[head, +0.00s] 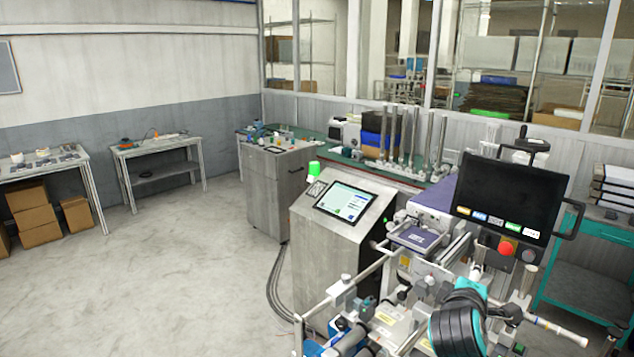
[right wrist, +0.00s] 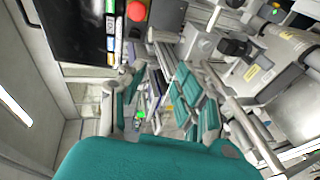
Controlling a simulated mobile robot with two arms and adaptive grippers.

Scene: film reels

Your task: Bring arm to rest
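My right arm (head: 458,318) shows in the head view at the lower right, as a teal and black section in front of the machine. Its fingertips cannot be made out there. In the right wrist view, my right gripper (right wrist: 160,80) has its teal and grey fingers apart, with background visible between them and nothing seen held. A large teal part of my own fills the bottom of that view. My left arm and left gripper are not in view.
A machine with rails and rollers (head: 400,290) and a black screen (head: 508,197) with a red button (head: 506,248) stand close to my right arm. A grey console (head: 335,240) stands left of them. The floor (head: 150,270) at left is clear; tables line the wall.

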